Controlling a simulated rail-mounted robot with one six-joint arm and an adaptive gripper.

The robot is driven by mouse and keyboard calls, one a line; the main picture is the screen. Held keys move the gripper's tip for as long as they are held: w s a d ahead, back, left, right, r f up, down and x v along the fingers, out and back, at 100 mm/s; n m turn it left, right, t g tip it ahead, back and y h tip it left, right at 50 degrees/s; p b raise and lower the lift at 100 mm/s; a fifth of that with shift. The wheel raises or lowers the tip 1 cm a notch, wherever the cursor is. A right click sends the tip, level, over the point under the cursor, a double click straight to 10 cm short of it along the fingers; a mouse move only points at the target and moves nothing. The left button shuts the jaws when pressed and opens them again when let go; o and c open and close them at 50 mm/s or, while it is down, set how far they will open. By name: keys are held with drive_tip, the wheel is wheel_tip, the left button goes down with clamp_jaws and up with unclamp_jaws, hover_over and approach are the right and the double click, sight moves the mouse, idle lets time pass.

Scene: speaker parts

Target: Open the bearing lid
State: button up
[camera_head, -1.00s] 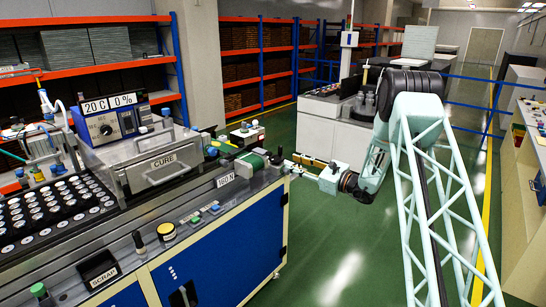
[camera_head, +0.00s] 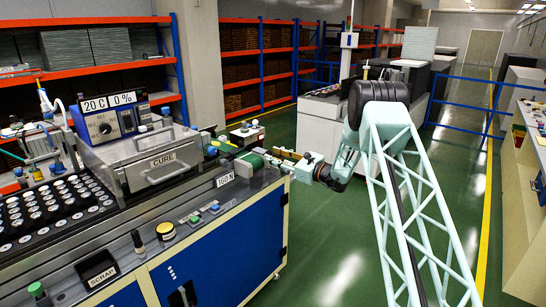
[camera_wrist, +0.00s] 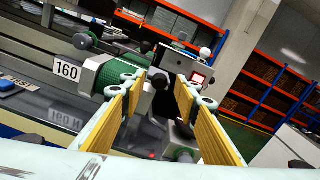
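My gripper (camera_head: 278,156) is at the right end of the workbench, beside a green cylinder (camera_head: 250,161) near the 160 N label. In the wrist view its two yellow-padded fingers (camera_wrist: 160,108) stand wide apart. The green cylinder (camera_wrist: 118,74) is just left of the left finger. A dark round-ended part (camera_wrist: 158,78) and other dark parts show beyond and between the fingers; no contact is visible. I cannot tell for sure which part is the bearing lid. A small white unit (camera_head: 246,134) with a reddish panel stands behind the bench end.
A scrap bin (camera_head: 97,268) is at the front. A grey-white cabinet (camera_head: 325,130) stands behind my arm. Green floor to the right is clear.

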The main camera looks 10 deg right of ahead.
drive_tip(key=shift+w+a, duration=0.3)
drive_tip(key=shift+c, duration=0.2)
clamp_jaws()
drive_tip(key=shift+d+r, duration=0.1)
drive_tip(key=shift+r, duration=0.05)
